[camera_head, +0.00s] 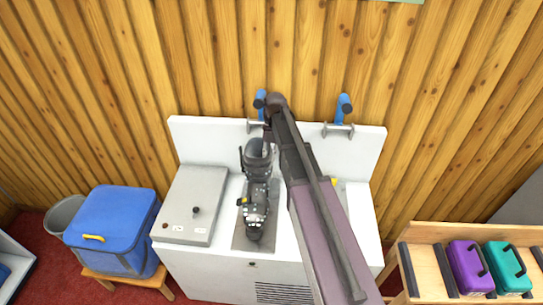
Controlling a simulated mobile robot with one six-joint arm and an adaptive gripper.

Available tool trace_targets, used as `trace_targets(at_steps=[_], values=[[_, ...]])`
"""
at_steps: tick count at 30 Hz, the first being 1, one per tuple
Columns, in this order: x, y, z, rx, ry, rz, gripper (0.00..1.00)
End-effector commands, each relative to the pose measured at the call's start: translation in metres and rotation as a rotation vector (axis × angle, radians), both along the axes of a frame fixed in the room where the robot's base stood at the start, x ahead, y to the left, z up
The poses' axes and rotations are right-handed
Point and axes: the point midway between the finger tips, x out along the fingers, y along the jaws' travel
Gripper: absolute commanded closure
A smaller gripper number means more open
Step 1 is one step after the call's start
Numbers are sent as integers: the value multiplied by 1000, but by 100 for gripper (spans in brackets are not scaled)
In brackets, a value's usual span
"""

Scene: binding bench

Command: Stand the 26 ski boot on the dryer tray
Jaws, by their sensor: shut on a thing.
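A dark grey and black ski boot (256,195) is upright over the white bench, its toe towards the front. No size number is readable on it. My gripper (267,144) is at the top of the boot's cuff, shut on it; my arm hides most of the fingers. A flat dark grey plate (240,241), perhaps the dryer tray, lies under the boot. I cannot tell whether the sole touches it.
A grey box with a black knob (194,207) is left of the boot. Blue-handled clamps (344,106) are at the bench's back panel (365,148). A blue bag (112,225) sits on a stool at left. Purple (470,266) and teal (507,266) cases stand in a wooden rack at right.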

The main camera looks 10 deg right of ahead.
Motion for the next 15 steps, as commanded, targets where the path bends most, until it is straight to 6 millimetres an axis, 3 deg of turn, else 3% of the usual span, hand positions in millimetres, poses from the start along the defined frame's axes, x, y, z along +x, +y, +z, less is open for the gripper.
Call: trace_targets(at_steps=[15], values=[[0,1,-24,1,1,2,100]])
